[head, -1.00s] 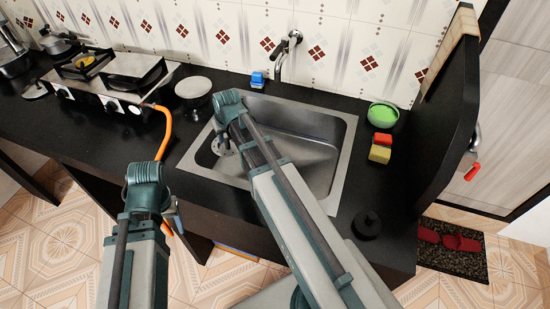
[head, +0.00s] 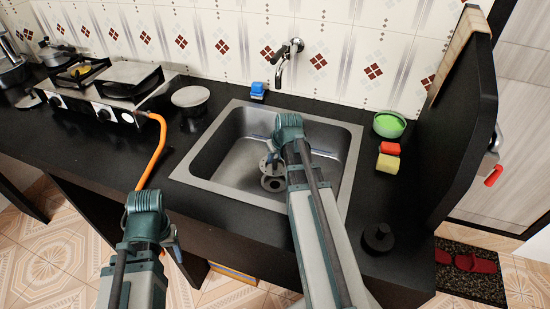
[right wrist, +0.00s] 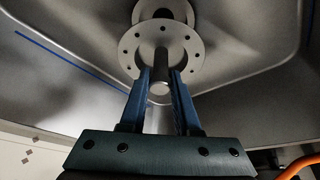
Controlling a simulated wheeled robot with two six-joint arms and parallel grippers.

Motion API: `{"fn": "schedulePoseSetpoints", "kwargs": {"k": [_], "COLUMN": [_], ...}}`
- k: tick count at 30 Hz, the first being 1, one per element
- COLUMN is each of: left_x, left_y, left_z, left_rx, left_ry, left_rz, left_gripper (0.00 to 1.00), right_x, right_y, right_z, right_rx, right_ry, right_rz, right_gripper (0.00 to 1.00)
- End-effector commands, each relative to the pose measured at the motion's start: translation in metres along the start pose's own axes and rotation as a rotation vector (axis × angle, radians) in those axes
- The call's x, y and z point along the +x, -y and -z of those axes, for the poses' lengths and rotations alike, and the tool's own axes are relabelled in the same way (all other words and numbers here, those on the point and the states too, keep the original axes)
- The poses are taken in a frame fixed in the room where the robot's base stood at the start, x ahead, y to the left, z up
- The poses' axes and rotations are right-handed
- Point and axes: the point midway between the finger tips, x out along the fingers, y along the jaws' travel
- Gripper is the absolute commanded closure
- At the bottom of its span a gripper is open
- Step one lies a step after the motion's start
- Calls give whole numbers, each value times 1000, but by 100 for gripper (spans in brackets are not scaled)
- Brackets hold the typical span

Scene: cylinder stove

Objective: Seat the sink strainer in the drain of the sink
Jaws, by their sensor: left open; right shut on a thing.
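The sink (head: 215,165) is a grey metal basin set in the black counter. Its round drain (head: 273,184) is in the basin floor, and its flange also shows at the top of the right wrist view (right wrist: 182,8). My right gripper (right wrist: 160,80) is shut on the stem of the strainer (right wrist: 188,55), a flat grey disc with a ring of holes. The strainer (head: 265,164) is above the basin floor, just behind the drain in the head view, and partly overlaps it in the wrist view. My left gripper (head: 172,240) is open, before the counter front, mostly hidden by its arm.
A tap (head: 282,65) is on the wall behind the sink. A green bowl (head: 389,124) and sponges (head: 388,163) sit right of it, with a black knobbed object (head: 378,237) in front. A stove (head: 115,95) with an orange hose (head: 153,155) is left.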

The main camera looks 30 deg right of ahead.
Motion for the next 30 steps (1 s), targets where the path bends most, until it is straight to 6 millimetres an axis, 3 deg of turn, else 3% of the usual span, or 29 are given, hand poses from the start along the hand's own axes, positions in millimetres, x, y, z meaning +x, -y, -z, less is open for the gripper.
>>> {"fn": "schedulePoseSetpoints", "kwargs": {"k": [8, 24, 30], "left_x": [8, 54, 58], "left_y": [-1, -5, -6], "left_z": [0, 3, 3], "left_rx": [0, 0, 0], "left_ry": [0, 0, 0], "left_rz": [0, 0, 0], "left_gripper": [37, 37, 37], "right_x": [7, 49, 54], "right_y": [0, 0, 0], "right_z": [-4, -22, -24], "right_rx": [0, 0, 0], "right_ry": [-1, -1, -1], "right_rz": [0, 0, 0], "right_gripper": [100, 100, 100]}}
